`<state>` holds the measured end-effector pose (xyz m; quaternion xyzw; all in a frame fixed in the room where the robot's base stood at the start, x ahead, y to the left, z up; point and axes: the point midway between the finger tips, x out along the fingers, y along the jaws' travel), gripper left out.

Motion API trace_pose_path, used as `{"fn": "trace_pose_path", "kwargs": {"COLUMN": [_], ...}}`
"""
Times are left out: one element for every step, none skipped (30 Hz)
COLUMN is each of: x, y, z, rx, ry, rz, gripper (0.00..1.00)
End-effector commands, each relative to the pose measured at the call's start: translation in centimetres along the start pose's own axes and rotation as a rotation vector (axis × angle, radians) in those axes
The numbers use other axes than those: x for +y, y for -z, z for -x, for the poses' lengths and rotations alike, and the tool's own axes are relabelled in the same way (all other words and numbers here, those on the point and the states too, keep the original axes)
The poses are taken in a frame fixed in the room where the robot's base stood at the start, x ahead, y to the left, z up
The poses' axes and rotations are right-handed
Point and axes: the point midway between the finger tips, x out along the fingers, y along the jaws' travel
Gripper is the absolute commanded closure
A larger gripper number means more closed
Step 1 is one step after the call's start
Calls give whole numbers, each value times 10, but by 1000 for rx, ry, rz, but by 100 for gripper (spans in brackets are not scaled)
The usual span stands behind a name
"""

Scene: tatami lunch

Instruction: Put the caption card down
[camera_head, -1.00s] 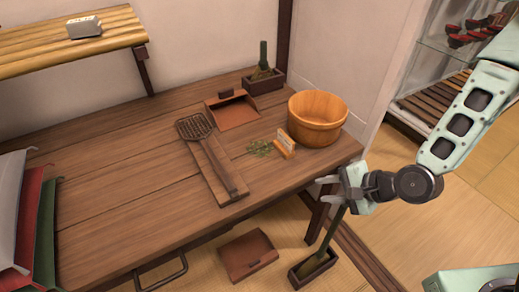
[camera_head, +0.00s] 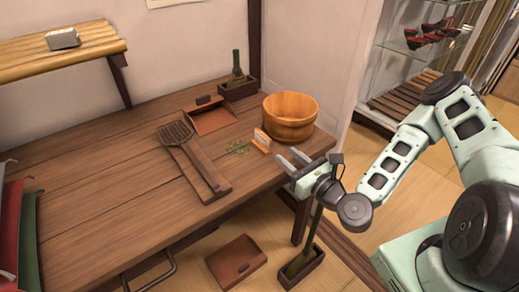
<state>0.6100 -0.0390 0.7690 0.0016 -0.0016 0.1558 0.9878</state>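The caption card (camera_head: 262,138) is a small white card with an orange-brown wooden base. My gripper (camera_head: 287,158) is at the table's right edge, just to the right and front of the card. Its two fingers are apart and point toward the table's inside. Nothing shows between them, and they look clear of the card.
A dark board with a mesh scoop (camera_head: 178,131) lies mid-table. A brown dustpan (camera_head: 212,118) and a dark planter box (camera_head: 240,88) are at the back. Another dustpan (camera_head: 236,262) and box (camera_head: 302,270) are on the floor.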

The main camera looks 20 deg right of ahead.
Motion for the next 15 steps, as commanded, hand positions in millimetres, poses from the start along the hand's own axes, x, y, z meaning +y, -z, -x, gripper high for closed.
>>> {"fn": "trace_pose_path", "kwargs": {"x": [-1, -1, -1, 0, 0, 1, 0, 0, 0, 1, 1, 0, 0, 1, 1], "y": [8, 8, 8, 8, 7, 6, 4, 4, 3, 3, 1, 0, 0, 0, 0], "z": [-6, -10, -15, -18, -22, -27, -35, -41, -49, -54, -59, -65, -69, -72, -76], "rx": [-2, -2, -2, -1, -2, -2, -2, -2, -2, -2, 0, 1, 2, 1, 1], "ry": [0, 0, -1, -2, -2, -3, -3, -3, -2, -2, -3, -2, -1, -2, -3], "rz": [4, 4, 5, 5, 5, 4, 7, 8, 6, 6, 6, 6, 5, 5, 4], "gripper": [66, 66, 66, 66, 66, 66, 66, 66, 66, 66, 66, 66, 66, 66, 66]}}
